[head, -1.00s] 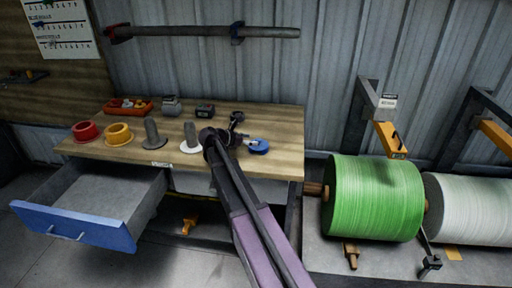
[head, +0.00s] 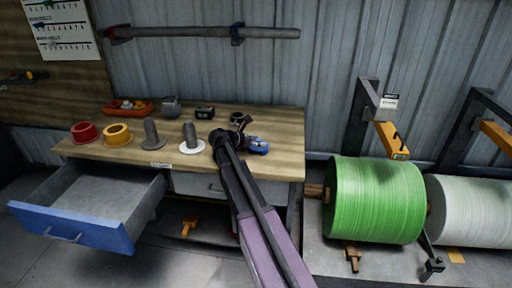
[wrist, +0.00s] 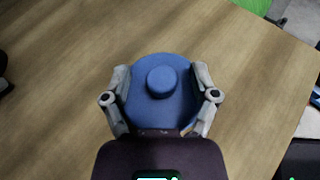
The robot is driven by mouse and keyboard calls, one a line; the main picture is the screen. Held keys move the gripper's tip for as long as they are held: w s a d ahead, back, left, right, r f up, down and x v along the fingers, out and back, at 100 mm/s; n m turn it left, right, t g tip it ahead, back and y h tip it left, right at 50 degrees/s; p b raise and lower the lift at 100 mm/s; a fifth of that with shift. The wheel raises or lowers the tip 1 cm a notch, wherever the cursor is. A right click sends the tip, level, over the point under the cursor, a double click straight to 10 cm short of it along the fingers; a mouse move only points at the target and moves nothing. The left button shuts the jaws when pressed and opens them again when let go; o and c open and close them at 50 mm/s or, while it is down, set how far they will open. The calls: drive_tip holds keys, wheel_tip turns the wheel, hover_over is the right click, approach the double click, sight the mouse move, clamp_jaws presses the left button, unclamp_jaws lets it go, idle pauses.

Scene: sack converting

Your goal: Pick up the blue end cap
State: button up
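The blue end cap (wrist: 162,108) is a round disc with a raised round knob in its middle. In the wrist view it lies between the two fingers of my gripper (wrist: 161,75), one finger along each side. The fingers look very close to its rim; I cannot tell whether they press on it. The blue cap also shows in the head view (head: 258,147), near the right end of the wooden bench. My gripper (head: 244,138) is at it there, and my wrist covers part of that spot.
The wooden bench (head: 120,148) holds a red ring (head: 84,132), a yellow ring (head: 117,134), a grey flanged spindle (head: 152,134), a white-based one (head: 191,146), an orange tray (head: 127,107) and small devices. A blue-fronted drawer (head: 70,228) stands open. A green roll (head: 375,200) is at right.

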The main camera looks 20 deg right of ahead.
clamp_jaws()
drive_tip(key=shift+r, duration=0.15)
wheel_tip(320, 180, up, 3)
drive_tip(key=p, duration=0.3)
drive_tip(key=s+a+r+p, duration=0.1)
drive_tip(key=s+a+p, duration=0.1)
drive_tip(key=s+a, duration=0.7)
drive_tip(key=shift+s+a+r, duration=0.35)
drive_tip(key=shift+s+a, duration=0.05)
drive_tip(key=shift+s, duration=1.5)
